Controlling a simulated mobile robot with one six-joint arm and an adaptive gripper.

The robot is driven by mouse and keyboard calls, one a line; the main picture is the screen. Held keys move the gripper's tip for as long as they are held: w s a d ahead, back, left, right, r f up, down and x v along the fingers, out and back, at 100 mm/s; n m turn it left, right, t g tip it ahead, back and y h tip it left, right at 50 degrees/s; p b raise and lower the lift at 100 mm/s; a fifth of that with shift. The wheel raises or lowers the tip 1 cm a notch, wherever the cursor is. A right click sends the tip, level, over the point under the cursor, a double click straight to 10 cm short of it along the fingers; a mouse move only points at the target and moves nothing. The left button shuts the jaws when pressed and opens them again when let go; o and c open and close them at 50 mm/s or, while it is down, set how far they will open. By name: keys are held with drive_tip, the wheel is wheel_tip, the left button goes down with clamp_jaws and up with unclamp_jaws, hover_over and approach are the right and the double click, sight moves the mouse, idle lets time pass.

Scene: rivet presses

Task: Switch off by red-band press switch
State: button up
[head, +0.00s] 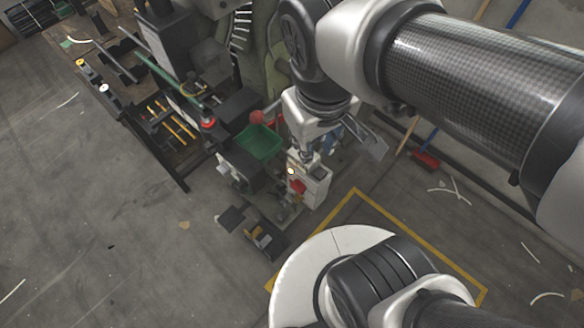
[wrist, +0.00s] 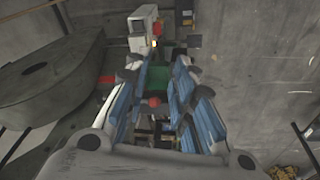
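A pale switch box (head: 315,184) stands low in the middle of the head view, with a red button (head: 297,187) and a small glowing lamp (head: 291,171) on its face. In the wrist view the box (wrist: 145,17) is at the top, beyond the fingertips, with its lamp (wrist: 154,43) lit. My gripper (wrist: 158,62) is open, its blue-padded fingers wide apart with nothing between them. In the head view my gripper is above and close to the box; whether it touches cannot be told. I cannot make out a red band on the press.
A green tray (head: 259,142) is beside the box, and red parts (head: 208,123) show on the machine to the left. A workbench (head: 135,105) with tools is at upper left. Yellow floor tape (head: 420,240) runs at lower right. The floor at left is mostly clear.

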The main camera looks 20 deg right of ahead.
drive_tip(key=o, duration=0.7)
drive_tip(key=w+a+f+n+g+h, duration=0.1)
drive_tip(key=w+f, duration=0.1)
drive_tip(key=f, duration=0.1)
drive_tip(key=w+a+f+n+g+h, duration=0.1)
drive_tip(key=w+a+f+n, duration=0.1)
drive_tip(key=w+f, duration=0.1)
drive_tip(key=w+a+f+n+g+h+b, duration=0.1)
drive_tip(key=w+a+f+n+h, duration=0.1)
drive_tip(key=f, duration=0.1)
drive_tip(key=shift+w+a+g, duration=0.25)
drive_tip(key=shift+g, duration=0.15)
drive_tip(key=shift+o, duration=0.9)
drive_tip(key=w+a+f+n+h, duration=0.2)
drive_tip(key=a+f+n+h, duration=0.2)
drive_tip(key=f, duration=0.7)
drive_tip(key=shift+w+a+f+n+h+b, duration=0.25)
drive_tip(key=shift+w+a+n+b, duration=0.2)
drive_tip(key=shift+a, duration=0.5)
drive_tip(key=n+t+h+b, duration=0.2)
drive_tip(key=n+t+h, duration=0.4)
drive_tip(key=n+t, duration=0.55)
approach(295, 190)
drive_tip(key=shift+g, duration=0.45)
drive_tip(key=x, duration=0.9)
drive_tip(key=shift+w+p, duration=0.3)
drive_tip(key=shift+c, duration=0.5)
drive_tip(key=c, duration=1)
